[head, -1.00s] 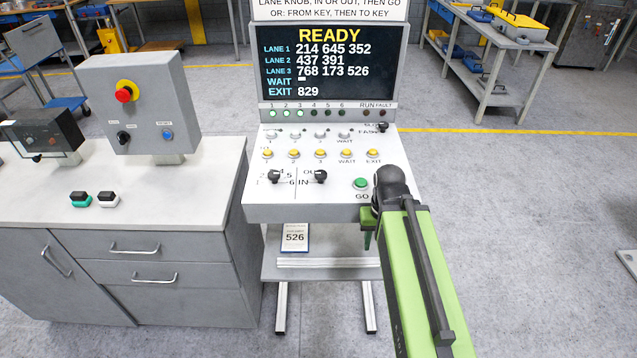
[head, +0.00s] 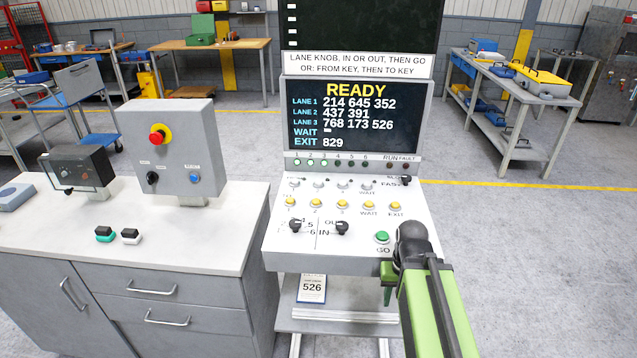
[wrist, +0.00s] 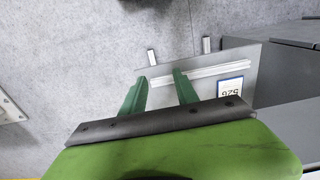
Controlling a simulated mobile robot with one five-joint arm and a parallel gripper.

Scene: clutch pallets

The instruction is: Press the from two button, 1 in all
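The control panel (head: 285,237) has a top row of pale buttons and a row of yellow buttons below it. The second pale button (head: 318,183) stands above the second yellow button (head: 316,203); the small row labels are too blurred to read surely. My gripper (head: 387,294) is in front of the panel's lower right, below the GO button and apart from the pale buttons. In the wrist view my gripper (wrist: 159,76) shows two green fingers spread apart with nothing between them. My arm covers the panel's lower right corner.
The screen (head: 353,115) reads READY, with lane numbers and EXIT 829. Two black knobs (head: 342,228) and a green GO button (head: 382,237) sit below the yellow row. A card marked 526 (head: 311,288) is under the panel.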

